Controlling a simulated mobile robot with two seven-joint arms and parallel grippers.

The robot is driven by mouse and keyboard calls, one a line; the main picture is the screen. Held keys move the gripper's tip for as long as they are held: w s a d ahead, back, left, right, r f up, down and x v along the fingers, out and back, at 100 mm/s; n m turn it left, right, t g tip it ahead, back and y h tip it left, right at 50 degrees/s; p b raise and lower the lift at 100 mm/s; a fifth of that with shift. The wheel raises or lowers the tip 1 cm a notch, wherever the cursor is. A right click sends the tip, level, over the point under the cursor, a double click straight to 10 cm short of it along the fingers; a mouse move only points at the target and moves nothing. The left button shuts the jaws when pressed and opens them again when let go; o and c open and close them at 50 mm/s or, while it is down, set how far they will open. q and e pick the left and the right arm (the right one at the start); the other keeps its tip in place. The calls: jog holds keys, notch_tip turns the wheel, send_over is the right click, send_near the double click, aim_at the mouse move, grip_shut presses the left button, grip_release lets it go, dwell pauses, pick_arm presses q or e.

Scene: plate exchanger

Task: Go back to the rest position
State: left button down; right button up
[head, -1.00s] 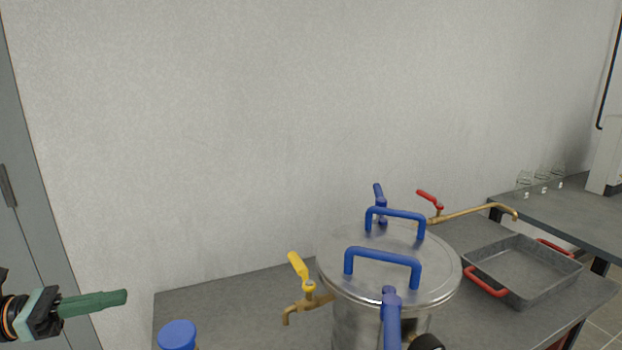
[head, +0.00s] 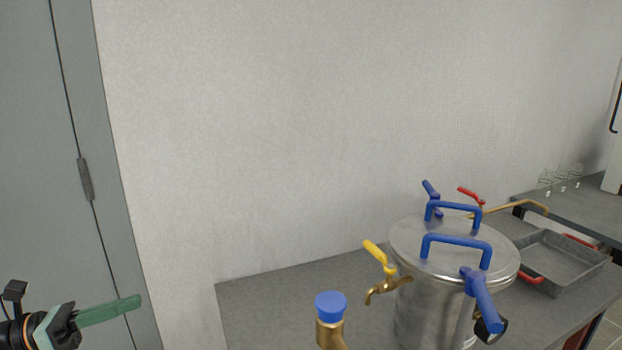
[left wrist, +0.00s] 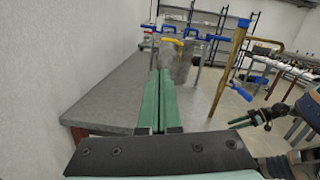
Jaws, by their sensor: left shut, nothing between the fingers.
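My left gripper (head: 138,301) is at the lower left of the head view, in front of the grey door. Its green fingers point to the right, are closed together and hold nothing. The left wrist view shows the same two fingers (left wrist: 160,78) lying side by side, pointing toward the steel vessel (left wrist: 178,62) on the table. My right gripper (left wrist: 245,119) shows small at the right of the left wrist view, its finger opening unclear. It is not in the head view.
The steel vessel (head: 420,310) has blue handles, a yellow-handled tap (head: 378,255) and blue levers. A brass pipe with a blue cap (head: 331,305) stands left of it. A grey tray (head: 560,262) lies to the right. The table's left end (head: 260,300) is bare.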

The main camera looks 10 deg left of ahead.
pick_arm(q)
jog(key=d+f+n+t+y+p, duration=0.35)
jog(key=f+n+y, duration=0.25)
jog(key=n, duration=0.7)
jog(key=d+f+n+t+y+p, duration=0.3)
jog(key=d+f+n+y, duration=0.15)
jog(key=n, duration=0.85)
jog(key=s+d+f+n+g+y+p, duration=0.2)
jog(key=s+d+f+n+g+p, duration=0.3)
jog(key=s+d+f+n+g, duration=0.4)
jog(key=s+d+f+n, duration=0.4)
jog(key=s+d+n, duration=0.1)
jog(key=d+n, duration=0.1)
jog(key=shift+d+f+n, duration=0.2)
jog(key=shift+d+n, duration=0.1)
jog(key=shift+n, duration=0.2)
pick_arm(e)
jog(key=s+d+r+h, duration=0.1)
jog(key=d+r, duration=0.3)
jog(key=r, duration=0.5)
jog(key=shift+s+m, duration=0.15)
jog(key=shift+m, duration=0.25)
pick_arm(q)
jog(key=shift+y, duration=0.25)
pick_arm(e)
jog(key=shift+r, duration=0.15)
